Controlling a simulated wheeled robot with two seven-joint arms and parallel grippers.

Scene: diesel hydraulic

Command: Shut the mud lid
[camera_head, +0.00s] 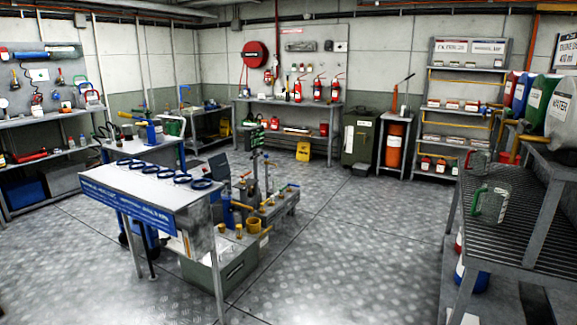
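I cannot pick out for certain a lid marked as the mud lid. A grey box-like unit (236,262) stands on the floor in the middle, with posts, valves and yellow caps on and around it. A yellow cup-shaped part (253,225) sits on its top. The details there are too small to tell whether any lid is open or shut. A dark green cabinet (359,140) by the back wall looks shut. Neither of my grippers is in view.
A white-topped table (135,180) with several blue rings stands at the middle left.

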